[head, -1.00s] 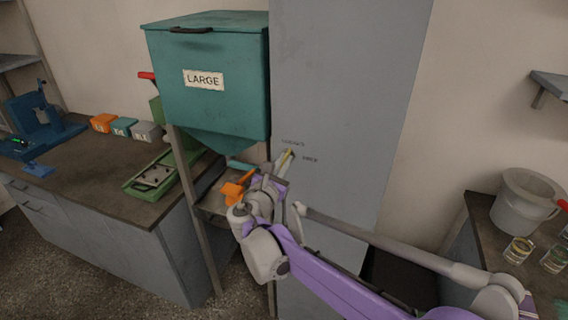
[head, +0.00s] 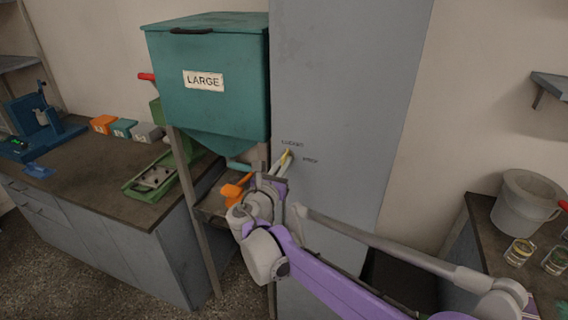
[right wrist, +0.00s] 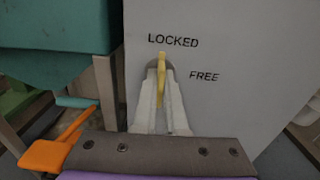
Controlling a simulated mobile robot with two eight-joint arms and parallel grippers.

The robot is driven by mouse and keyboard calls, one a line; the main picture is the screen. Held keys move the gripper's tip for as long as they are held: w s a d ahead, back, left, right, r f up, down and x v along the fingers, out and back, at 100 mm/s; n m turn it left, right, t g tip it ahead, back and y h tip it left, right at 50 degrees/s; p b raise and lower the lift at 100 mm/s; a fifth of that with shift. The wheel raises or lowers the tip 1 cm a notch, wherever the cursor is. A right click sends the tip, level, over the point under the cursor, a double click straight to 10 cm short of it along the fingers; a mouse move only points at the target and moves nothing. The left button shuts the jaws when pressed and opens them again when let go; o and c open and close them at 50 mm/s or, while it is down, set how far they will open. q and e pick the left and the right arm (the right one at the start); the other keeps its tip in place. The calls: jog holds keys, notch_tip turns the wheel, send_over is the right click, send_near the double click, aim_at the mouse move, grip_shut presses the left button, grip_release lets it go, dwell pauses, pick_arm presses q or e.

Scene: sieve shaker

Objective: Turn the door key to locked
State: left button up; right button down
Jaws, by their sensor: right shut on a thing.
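The yellow door key (right wrist: 162,72) sits in a round lock on the grey cabinet door (right wrist: 220,110). In the right wrist view the key stands upright, its top pointing up toward the word LOCKED (right wrist: 173,41). The word FREE (right wrist: 204,77) is to its right. My right gripper (right wrist: 162,85) is shut on the key, with one pale finger on each side. In the head view the key (head: 287,152) is small and the right gripper (head: 283,162) partly covers it. My left gripper is not in view.
A teal hopper labelled LARGE (head: 205,80) stands close left of the cabinet on a metal frame. A counter (head: 120,195) is at left, and a table with a bucket (head: 525,205) at right.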

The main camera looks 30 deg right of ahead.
jog(key=c, duration=1)
grip_release()
jog(key=v, duration=1)
jog(key=shift+s+a+b, duration=0.25)
jog(key=shift+s+b, duration=0.05)
jog(key=shift+s, duration=0.05)
jog(key=s+d+f+m+g+y+p, duration=0.2)
jog(key=s+f+m+g+y, duration=0.35)
jog(key=s+f+m, duration=0.75)
jog(key=s+a+f+m+y, duration=0.2)
jog(key=s+a+m, duration=0.1)
jog(key=m, duration=0.1)
jog(key=s+a+f+m+y+p, duration=0.1)
jog(key=s+a+f+m+y, duration=0.1)
jog(key=s+a+m+y, duration=0.1)
jog(key=s+a+f+m+y+p, duration=0.1)
jog(key=s+a+f+m+y, duration=0.1)
jog(key=m, duration=0.4)
jog(key=shift+s+a+f+g+y, duration=0.1)
jog(key=shift+s+a+g+y, duration=0.25)
jog(key=shift+s+a+y, duration=0.25)
